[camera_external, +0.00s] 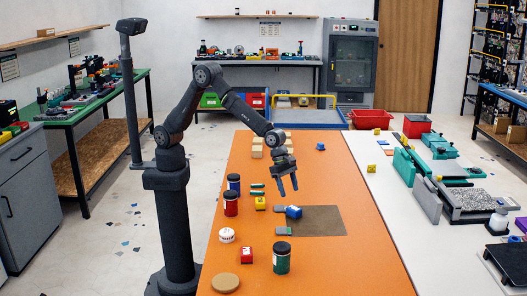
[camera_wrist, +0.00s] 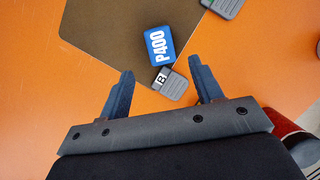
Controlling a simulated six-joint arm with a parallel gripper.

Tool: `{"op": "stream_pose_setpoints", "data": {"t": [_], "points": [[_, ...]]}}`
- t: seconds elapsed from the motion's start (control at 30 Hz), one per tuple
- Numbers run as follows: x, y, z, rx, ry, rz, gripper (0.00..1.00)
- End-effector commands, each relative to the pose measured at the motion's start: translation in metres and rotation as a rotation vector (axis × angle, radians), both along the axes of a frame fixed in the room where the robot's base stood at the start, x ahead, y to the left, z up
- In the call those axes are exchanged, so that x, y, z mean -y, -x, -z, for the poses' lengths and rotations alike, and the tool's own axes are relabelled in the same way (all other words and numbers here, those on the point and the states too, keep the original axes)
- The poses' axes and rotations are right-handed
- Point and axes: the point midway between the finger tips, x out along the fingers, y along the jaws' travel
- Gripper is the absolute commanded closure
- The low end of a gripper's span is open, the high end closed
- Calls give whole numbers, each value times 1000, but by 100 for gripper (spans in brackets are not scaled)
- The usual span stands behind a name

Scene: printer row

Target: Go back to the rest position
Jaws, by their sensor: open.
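My gripper (camera_external: 288,192) hangs over the orange table (camera_external: 370,262), its blue-grey fingers apart with nothing between them. The grey piece (camera_external: 279,208) lies beside the block at the mat's edge.
Dark jars (camera_external: 281,258) and red jars (camera_external: 231,203) stand on the left half, with a yellow block (camera_external: 260,203), red block (camera_external: 246,253) and round wooden disc (camera_external: 225,282). Wooden blocks (camera_external: 257,152) sit at the back. The orange surface right of the mat is clear.

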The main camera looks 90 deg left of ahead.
Motion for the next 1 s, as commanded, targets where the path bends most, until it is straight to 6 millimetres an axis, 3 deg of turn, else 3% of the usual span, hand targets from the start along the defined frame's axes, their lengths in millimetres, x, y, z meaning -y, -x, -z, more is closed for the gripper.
{"op": "stream_pose_setpoints", "data": {"t": [0.57, 0.7, 1.0], "points": [[26, -26, 93, 0, 0, 0, 40], [26, -27, 56, 7, 4, -1, 40], [31, -21, 4, 2, 1, 17, 40]]}}
